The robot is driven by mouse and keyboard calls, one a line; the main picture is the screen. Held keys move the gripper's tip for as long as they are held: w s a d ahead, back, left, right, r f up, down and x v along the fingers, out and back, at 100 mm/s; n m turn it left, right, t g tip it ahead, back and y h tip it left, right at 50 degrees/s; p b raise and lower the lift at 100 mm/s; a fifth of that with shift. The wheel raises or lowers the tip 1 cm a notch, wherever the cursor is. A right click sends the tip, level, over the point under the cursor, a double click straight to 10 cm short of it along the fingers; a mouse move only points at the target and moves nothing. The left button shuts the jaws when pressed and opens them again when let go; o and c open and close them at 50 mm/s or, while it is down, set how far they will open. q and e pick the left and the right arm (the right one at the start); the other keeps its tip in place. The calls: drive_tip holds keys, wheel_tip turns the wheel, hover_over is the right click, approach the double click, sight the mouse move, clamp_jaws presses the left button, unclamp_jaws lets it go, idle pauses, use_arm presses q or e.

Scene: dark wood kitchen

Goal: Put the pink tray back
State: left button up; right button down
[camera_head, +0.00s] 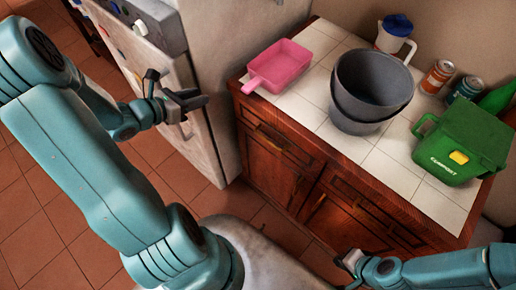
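The pink tray (281,66) is a shallow rectangular pan with a short handle. It lies on the white tiled counter (317,41) at its left end, with the handle pointing to the front left, at the counter's edge. My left gripper (188,100) is in front of the white appliance, left of the tray and apart from it. Its dark fingers look spread, with nothing between them. My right gripper (345,262) is low at the bottom, in front of the wooden cabinet and far from the tray. Its fingers are small and partly hidden, so its opening is unclear.
Stacked grey buckets (371,88) stand right of the tray. A white and blue jug (394,37), cans (437,76) and a green bottle (497,98) stand behind. A green compost bin (461,142) is at the right. A white appliance (185,75) stands left of the counter.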

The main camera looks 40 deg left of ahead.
use_arm(q)
drive_tip(key=s+d+f+m+g, duration=0.2)
drive_tip(key=d+f+m+g, duration=0.2)
drive_tip(key=d+f+m, duration=0.3)
drive_tip(key=s+d+f+m+g+h, duration=0.1)
drive_tip(key=d+f+m+g, duration=0.3)
drive_tip(key=d+f+m, duration=0.4)
drive_tip(key=s+d+f+m+g+h, duration=0.1)
drive_tip(key=s+d+f+m+g, duration=0.2)
drive_tip(key=d+f+m, duration=0.5)
drive_tip(key=d+m+g, duration=0.1)
drive_tip(key=d+m, duration=0.8)
drive_tip(key=m, duration=0.1)
drive_tip(key=shift+s+m+g, duration=0.25)
drive_tip(key=shift+m+g, duration=0.05)
drive_tip(key=shift+g, duration=0.1)
